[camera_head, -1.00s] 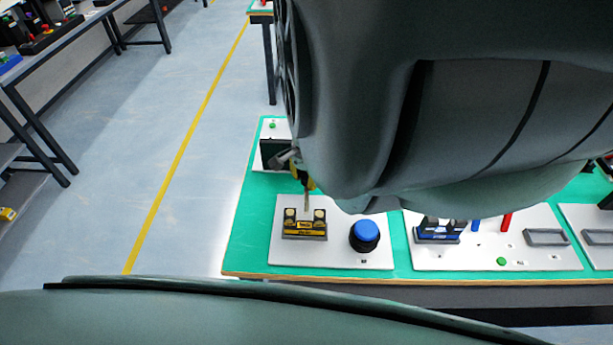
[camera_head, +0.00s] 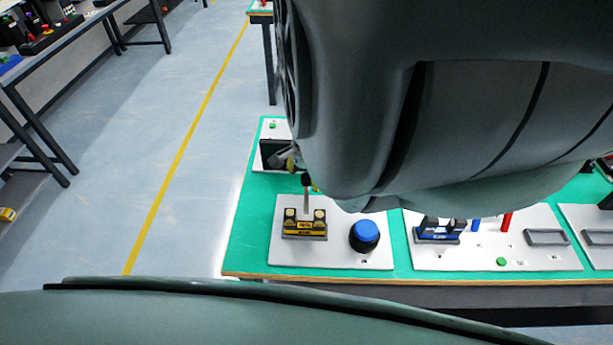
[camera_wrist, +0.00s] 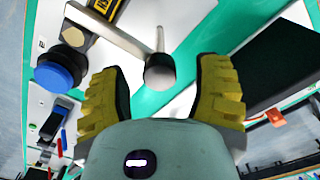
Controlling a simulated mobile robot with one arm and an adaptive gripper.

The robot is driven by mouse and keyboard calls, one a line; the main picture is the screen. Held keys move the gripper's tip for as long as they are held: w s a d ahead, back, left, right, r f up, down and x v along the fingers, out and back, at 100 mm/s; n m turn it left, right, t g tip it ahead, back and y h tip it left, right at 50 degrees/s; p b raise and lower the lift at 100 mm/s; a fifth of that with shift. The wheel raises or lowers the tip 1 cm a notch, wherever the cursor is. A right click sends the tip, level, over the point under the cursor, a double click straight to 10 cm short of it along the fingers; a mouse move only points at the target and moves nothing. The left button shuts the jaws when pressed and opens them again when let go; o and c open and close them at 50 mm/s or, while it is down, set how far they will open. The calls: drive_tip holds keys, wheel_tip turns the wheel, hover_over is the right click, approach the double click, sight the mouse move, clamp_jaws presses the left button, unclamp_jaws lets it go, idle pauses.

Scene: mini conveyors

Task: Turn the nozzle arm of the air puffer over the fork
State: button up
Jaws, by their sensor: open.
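The nozzle arm (camera_wrist: 122,38) is a grey bar in the wrist view, running from the upper left to a post with a round grey end (camera_wrist: 160,72). My gripper (camera_wrist: 162,92) is open. Its yellow ribbed fingers stand apart on both sides of that round end; I cannot tell whether either touches it. In the head view a thin upright rod (camera_head: 306,195) with a dark top stands behind the black and yellow block (camera_head: 304,228), which has two round posts and looks like the fork. My own arm hides most of the gripper there.
A blue button (camera_head: 365,235) on a black base stands right of the block on the same white plate (camera_head: 335,262). A dark upright panel (camera_head: 272,153) stands behind. Another plate (camera_head: 455,262) with coloured parts lies to the right. Green table shows at the left.

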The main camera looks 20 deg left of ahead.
drive_tip(key=shift+r, duration=3.45)
